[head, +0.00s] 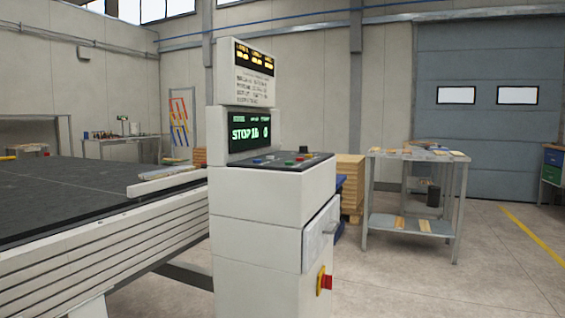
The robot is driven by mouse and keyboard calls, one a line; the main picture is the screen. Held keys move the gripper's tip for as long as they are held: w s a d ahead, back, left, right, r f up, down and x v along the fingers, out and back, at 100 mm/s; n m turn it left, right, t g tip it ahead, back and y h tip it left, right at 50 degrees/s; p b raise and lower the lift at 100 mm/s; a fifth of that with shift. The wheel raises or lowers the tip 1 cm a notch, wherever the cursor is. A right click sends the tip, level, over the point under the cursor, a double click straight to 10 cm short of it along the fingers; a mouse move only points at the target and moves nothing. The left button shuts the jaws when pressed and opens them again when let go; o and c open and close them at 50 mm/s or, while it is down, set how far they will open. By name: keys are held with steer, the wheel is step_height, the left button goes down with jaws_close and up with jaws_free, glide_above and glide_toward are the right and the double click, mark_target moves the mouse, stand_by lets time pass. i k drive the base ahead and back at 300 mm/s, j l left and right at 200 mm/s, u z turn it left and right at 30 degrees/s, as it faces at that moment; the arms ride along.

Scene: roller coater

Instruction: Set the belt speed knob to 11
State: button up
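A pale control cabinet (255,200) stands in the middle of the head view. Its sloped dark control panel (290,163) carries small coloured buttons and a dark raised knob or button (304,149) at the back right. The belt speed knob cannot be told apart at this distance. A screen (249,131) above the panel shows green text that looks like "STOP" with digits. An upper display (254,60) shows amber digits. My gripper is not in view.
A dark conveyor belt (75,190) runs to the left of the cabinet. A red and yellow switch (323,281) sticks out low on the cabinet. A metal table (413,187) with wooden pieces stands at the right. The concrete floor (440,290) at the front right is clear.

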mark_target(303, 149)
steer(key=i+l+u, duration=0.2)
steer(key=l, duration=0.25)
steer(key=l+u, duration=0.2)
steer(key=l, duration=0.25)
steer(key=l+u, duration=0.15)
steer(key=l, duration=0.35)
steer(key=i+l, duration=0.15)
steer(key=i, duration=0.2)
steer(key=i+l, duration=0.2)
steer(key=i, duration=0.15)
steer(key=i+l, duration=0.15)
steer(key=i, duration=0.2)
